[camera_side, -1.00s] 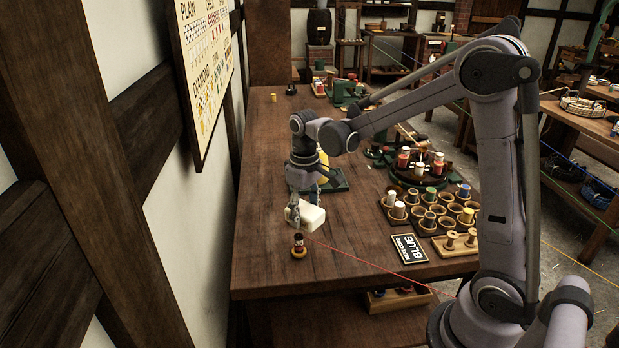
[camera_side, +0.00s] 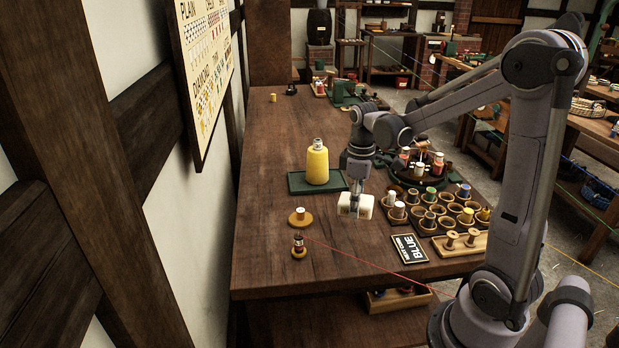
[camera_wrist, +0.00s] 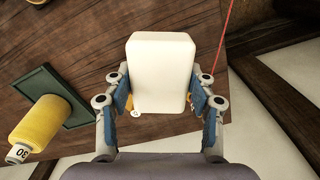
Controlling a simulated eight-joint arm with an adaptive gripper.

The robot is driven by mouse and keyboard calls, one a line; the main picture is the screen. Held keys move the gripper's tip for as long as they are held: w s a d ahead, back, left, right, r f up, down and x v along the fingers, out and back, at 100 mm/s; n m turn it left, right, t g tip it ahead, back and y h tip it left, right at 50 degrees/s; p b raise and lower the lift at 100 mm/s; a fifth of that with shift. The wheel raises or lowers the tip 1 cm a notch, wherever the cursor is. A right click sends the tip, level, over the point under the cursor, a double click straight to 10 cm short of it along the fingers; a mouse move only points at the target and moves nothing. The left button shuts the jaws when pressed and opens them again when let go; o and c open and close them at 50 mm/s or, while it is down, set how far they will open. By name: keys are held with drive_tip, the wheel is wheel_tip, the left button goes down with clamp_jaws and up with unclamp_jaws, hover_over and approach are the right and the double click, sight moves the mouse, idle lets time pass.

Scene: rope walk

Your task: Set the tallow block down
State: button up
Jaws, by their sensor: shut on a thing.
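The tallow block (camera_side: 346,206) is a white, rounded-edged block. My gripper (camera_side: 356,200) is shut on it in the side view, just left of the tray of round cups. In the wrist view the tallow block (camera_wrist: 162,75) sits between the two blue-padded fingers of my gripper (camera_wrist: 166,105). It looks held a little above the wooden bench (camera_side: 330,245); I cannot tell the exact gap.
A yellow cone of thread (camera_side: 317,165) stands on a green mat (camera_side: 300,188).

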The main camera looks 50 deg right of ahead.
drive_tip(key=s+d+n, duration=0.4)
drive_tip(key=s+d, duration=0.1)
drive_tip(key=s, duration=0.4)
drive_tip(key=shift+s+d, duration=0.3)
hover_over(350, 245)
wheel_tip(350, 245, down, 7)
drive_tip(key=shift+a, duration=0.1)
drive_tip(key=shift+f, duration=1.8)
drive_tip(key=shift+f, duration=0.2)
drive_tip(key=o, duration=1.3)
drive_tip(key=shift+r, duration=0.1)
